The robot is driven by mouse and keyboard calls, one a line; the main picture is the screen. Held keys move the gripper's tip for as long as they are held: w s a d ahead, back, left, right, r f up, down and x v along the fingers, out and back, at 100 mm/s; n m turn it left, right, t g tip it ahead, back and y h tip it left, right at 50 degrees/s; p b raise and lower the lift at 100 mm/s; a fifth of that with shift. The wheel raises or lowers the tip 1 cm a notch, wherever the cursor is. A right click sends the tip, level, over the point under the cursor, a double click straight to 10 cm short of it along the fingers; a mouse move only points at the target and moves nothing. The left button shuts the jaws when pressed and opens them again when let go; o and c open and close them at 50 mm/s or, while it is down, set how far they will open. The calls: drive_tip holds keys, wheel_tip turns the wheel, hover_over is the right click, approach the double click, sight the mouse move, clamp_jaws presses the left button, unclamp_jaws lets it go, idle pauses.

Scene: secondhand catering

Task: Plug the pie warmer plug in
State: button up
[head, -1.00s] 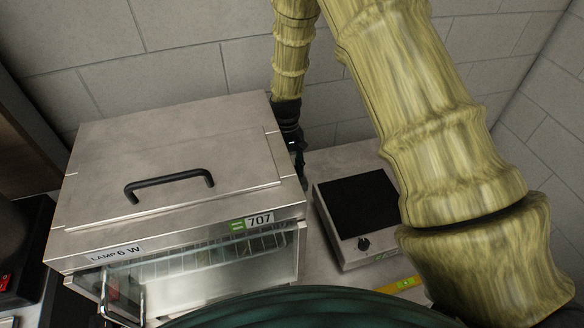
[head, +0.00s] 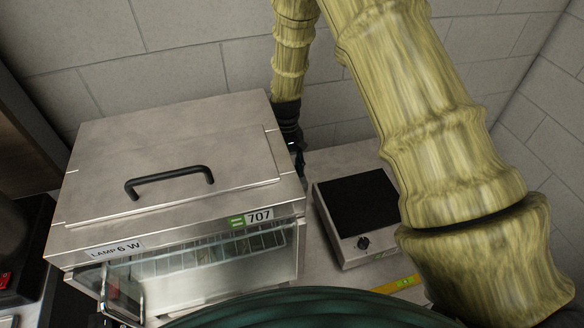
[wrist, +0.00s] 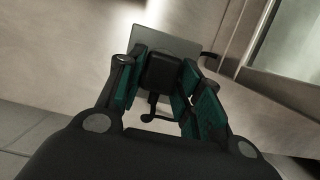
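The pie warmer (head: 170,170) is a steel cabinet with a black top handle, a glass front and labels "707" and "LAMP 6 W". My gripper (head: 300,165) is low behind its right side in the head view, mostly hidden. In the wrist view my gripper (wrist: 160,75) has its teal fingers closed on both sides of a black plug (wrist: 160,72). A short dark cord curves below the plug. A flat grey plate (wrist: 176,44) is directly behind the plug. I cannot tell whether the plug touches it or is seated in it.
A flat appliance (head: 358,215) with a black top and a knob stands right of the warmer. A yellow strip (head: 398,286) lies in front of it. The tiled wall (head: 190,50) is close behind. A dark appliance (head: 22,250) with a red switch is at left.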

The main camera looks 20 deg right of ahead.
drive_tip(key=o, duration=0.3)
drive_tip(key=shift+s+a+f, duration=0.1)
drive_tip(key=shift+s+f, duration=0.2)
drive_tip(key=shift+f, duration=0.2)
drive_tip(key=shift+s+a+f, duration=0.1)
drive_tip(key=shift+s+f, duration=0.15)
drive_tip(key=shift+f, duration=0.2)
drive_tip(key=shift+o, duration=0.5)
drive_tip(key=shift+w+d+f, duration=0.1)
drive_tip(key=shift+w+f, duration=0.05)
drive_tip(key=shift+w, duration=0.15)
drive_tip(key=shift+w+d+r, duration=0.15)
drive_tip(key=shift+w+r, duration=0.05)
drive_tip(key=shift+r, duration=0.2)
drive_tip(key=shift+w+r, duration=0.2)
drive_tip(key=shift+r, duration=0.15)
drive_tip(key=v, duration=1.1)
drive_tip(key=shift+s+r, duration=0.1)
drive_tip(key=shift+r, duration=0.05)
